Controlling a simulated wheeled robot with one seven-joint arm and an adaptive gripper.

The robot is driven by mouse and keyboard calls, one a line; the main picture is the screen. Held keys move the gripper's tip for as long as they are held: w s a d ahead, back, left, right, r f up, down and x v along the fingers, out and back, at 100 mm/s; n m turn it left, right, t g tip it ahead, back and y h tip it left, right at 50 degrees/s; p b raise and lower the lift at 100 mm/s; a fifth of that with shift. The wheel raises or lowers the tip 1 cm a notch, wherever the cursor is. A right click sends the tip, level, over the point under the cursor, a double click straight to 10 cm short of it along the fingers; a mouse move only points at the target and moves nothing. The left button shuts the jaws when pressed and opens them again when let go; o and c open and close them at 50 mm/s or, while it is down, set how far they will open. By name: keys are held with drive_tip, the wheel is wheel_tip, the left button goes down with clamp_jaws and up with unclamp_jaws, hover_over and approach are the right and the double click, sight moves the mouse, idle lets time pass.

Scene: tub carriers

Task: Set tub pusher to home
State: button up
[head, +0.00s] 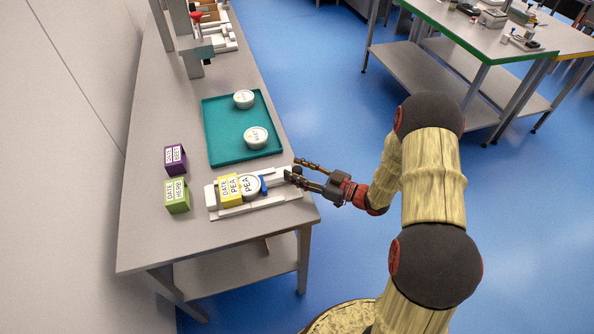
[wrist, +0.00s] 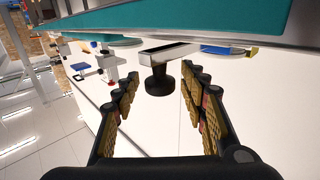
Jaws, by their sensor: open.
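The white carrier (head: 259,208) lies at the near end of the table. It holds a yellow block (head: 230,190) marked DATE PEA and a white tub (head: 250,187) marked PEA. The blue face of the tub pusher (head: 264,185) is right beside the tub. In the wrist view, a black knob (wrist: 158,83) hangs from a pale bar, which I take for the pusher's handle. My gripper (head: 293,169) is open at the carrier's right end. In the wrist view its fingers (wrist: 162,85) are on either side of the knob, with visible gaps and nothing gripped.
A teal tray (head: 219,157) with two white tubs (head: 244,99) (head: 256,137) lies behind the carrier. A purple block (head: 175,159) and a green block (head: 177,195) stand to the left. A stand (head: 190,45) is at the far end.

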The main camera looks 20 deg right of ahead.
drive_tip(key=c, duration=0.3)
drive_tip(key=c, duration=0.8)
clamp_jaws()
